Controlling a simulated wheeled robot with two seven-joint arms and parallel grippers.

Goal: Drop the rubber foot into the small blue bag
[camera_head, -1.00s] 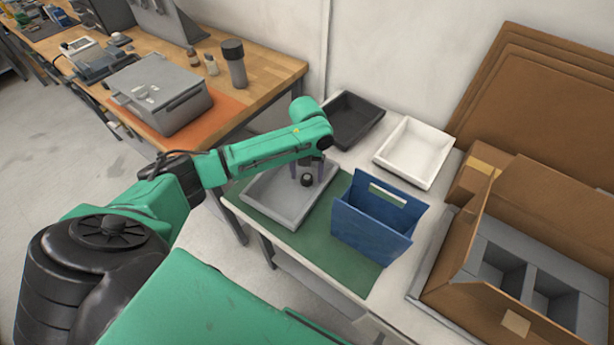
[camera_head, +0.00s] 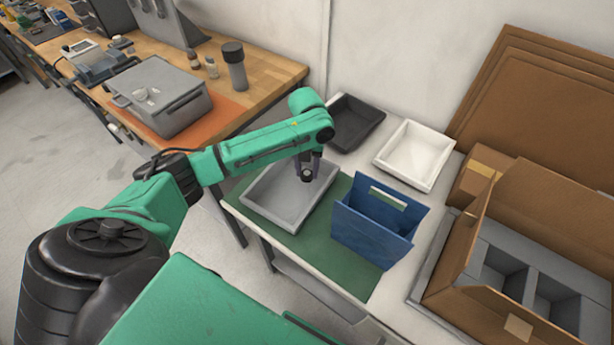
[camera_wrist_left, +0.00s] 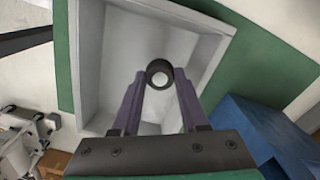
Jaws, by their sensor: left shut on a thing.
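My left gripper (camera_head: 308,170) is shut on the black rubber foot (camera_head: 307,175), a small round piece with a pale centre. In the left wrist view the rubber foot (camera_wrist_left: 159,73) sits between the tips of the purple-grey fingers. The gripper holds it over the grey tray (camera_head: 262,208); its height above the tray floor is hard to tell. The small blue bag (camera_head: 370,236) stands upright and open at the top on the green mat, to the right of the tray. A corner of the bag (camera_wrist_left: 262,135) shows at the lower right of the wrist view. My right gripper is not in view.
A black tray (camera_head: 378,116) and a white tray (camera_head: 446,160) stand behind, near the wall. A cardboard box (camera_head: 447,276) with grey dividers is right of the bag. Bare green mat (camera_head: 330,262) lies in front.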

